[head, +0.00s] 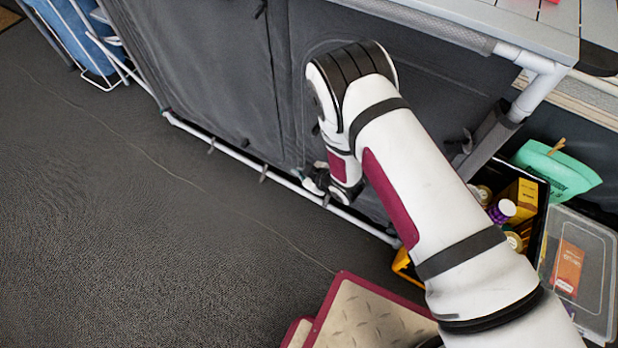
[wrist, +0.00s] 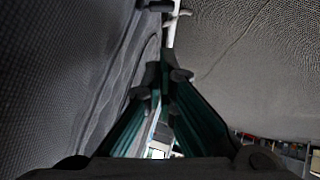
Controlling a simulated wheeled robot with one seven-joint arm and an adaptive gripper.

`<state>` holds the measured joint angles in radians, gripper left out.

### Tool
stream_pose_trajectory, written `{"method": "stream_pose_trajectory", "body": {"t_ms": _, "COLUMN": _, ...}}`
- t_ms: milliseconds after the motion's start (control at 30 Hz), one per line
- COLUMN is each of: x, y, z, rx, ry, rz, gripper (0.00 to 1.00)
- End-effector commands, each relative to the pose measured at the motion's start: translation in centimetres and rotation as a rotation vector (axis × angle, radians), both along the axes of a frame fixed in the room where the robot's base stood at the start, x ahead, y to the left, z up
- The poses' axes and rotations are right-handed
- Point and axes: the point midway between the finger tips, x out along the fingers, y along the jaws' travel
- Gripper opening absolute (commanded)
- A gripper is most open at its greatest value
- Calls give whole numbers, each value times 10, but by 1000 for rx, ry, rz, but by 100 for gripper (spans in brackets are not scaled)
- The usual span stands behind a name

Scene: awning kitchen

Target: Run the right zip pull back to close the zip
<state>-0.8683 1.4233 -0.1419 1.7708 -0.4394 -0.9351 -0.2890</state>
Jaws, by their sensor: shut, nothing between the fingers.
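The grey fabric front (head: 215,70) of the kitchen unit hangs below its worktop. A curved zip line (head: 292,85) runs on the right panel and passes behind my arm. In the wrist view a curved seam (wrist: 128,58) runs down the fabric beside my fingers. My gripper (head: 316,184) is low at the front of the panel, close to the bottom rail, and mostly hidden behind my wrist. In the wrist view my gripper (wrist: 164,76) has its fingertips together with nothing seen between them. I cannot make out the right zip pull for sure in either view.
A white bottom rail (head: 270,177) runs along the unit's foot; it also shows in the wrist view (wrist: 171,32). A black crate (head: 541,215) of bottles and boxes and a clear bin (head: 597,265) stand right. A red-edged case (head: 365,315) lies in front. Floor at left is clear.

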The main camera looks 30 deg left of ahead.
Motion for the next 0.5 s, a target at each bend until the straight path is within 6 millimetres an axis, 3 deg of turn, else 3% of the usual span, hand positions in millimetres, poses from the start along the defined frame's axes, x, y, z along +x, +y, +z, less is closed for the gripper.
{"method": "stream_pose_trajectory", "body": {"t_ms": 100, "x": 6, "y": 15, "z": -20, "rx": -1, "ry": -1, "rz": 1, "gripper": 0}}
{"method": "stream_pose_trajectory", "body": {"t_ms": 200, "x": 10, "y": 12, "z": -33, "rx": -2, "ry": 0, "rz": -1, "gripper": 0}}
{"method": "stream_pose_trajectory", "body": {"t_ms": 500, "x": 17, "y": 12, "z": -50, "rx": -1, "ry": 0, "rz": 0, "gripper": 0}}
